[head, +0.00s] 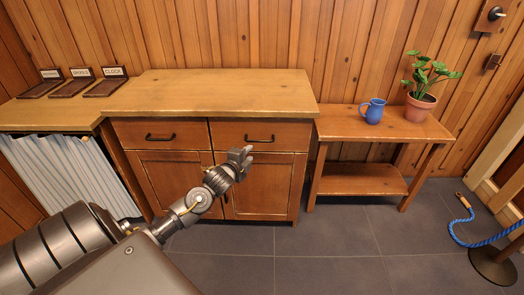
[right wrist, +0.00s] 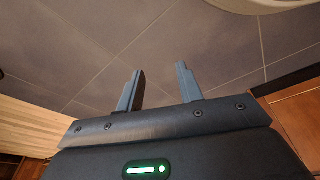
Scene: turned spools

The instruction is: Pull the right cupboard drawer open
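The wooden cupboard (head: 140,165) has two drawers above two doors. Its right drawer (head: 285,132) is shut, with its front flush with the left drawer (head: 185,131). My left gripper (head: 241,156) is in front of the cupboard, just below and left of that handle in the picture. Its fingers look apart, with nothing between them; whether they touch the cupboard I cannot tell. My right gripper (right wrist: 158,88) shows only in the right wrist view, open and empty above the floor tiles.
A low bench (head: 330,122) at the right bears a blue mug (head: 374,111) and a potted plant (head: 420,107). A curtained counter (head: 40,117) with labelled trays stands left. A blue rope (head: 478,243) hangs from a post at the right. The tiled floor (head: 330,255) before the cupboard is clear.

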